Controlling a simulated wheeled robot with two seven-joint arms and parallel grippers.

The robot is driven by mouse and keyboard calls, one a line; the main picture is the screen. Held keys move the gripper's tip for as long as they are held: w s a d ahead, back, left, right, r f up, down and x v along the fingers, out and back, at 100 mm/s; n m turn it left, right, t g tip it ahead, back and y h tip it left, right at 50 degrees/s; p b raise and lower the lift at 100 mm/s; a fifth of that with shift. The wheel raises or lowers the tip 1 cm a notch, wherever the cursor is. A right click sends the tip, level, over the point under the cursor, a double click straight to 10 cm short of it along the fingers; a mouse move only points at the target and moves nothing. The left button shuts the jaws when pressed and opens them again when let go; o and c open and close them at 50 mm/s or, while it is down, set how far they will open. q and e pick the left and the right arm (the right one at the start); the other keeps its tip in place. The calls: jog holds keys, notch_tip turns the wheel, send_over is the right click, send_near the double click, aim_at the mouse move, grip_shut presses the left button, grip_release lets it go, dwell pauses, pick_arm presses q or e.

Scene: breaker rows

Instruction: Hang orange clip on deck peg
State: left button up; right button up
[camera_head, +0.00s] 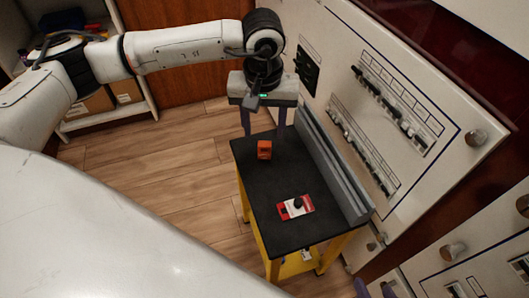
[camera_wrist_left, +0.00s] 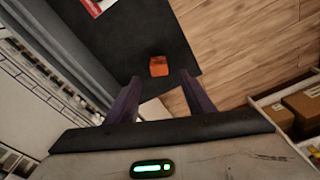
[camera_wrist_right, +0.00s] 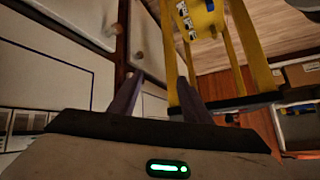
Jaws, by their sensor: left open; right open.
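A small orange clip (camera_head: 264,150) stands on the black top of a cart (camera_head: 262,190), near its far end. It also shows in the left wrist view (camera_wrist_left: 159,66), just ahead of the fingers and lined up with the gap between them. My left gripper (camera_head: 264,134) is open and empty, with its fingers pointing down at the clip's far side. My right gripper (camera_wrist_right: 158,85) is open and empty, low by the cart's yellow frame; only its purple fingers show at the bottom of the head view (camera_head: 374,290). I cannot pick out the deck peg.
A red and white tag with a black part (camera_head: 296,206) lies on the cart's near half. A grey rail (camera_head: 330,165) runs along the cart's right edge, beside a panel (camera_head: 400,60) with breaker rows and round knobs. A shelf with boxes (camera_head: 100,104) stands at the back left.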

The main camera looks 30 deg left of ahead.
aim_at(264, 144)
pick_arm(q)
jog(key=f, duration=0.2)
jog(key=f+b, duration=0.1)
jog(key=f, duration=0.2)
jog(key=f+b, duration=0.1)
jog(key=f, duration=0.2)
jog(key=shift+w+a+f, duration=0.15)
jog(key=shift+w+f, duration=0.05)
jog(key=shift+w, duration=0.2)
jog(key=c, duration=1.2)
notch_tip(264, 144, up, 10)
jog(key=shift+r+p, duration=0.1)
jog(key=shift+p, duration=1.1)
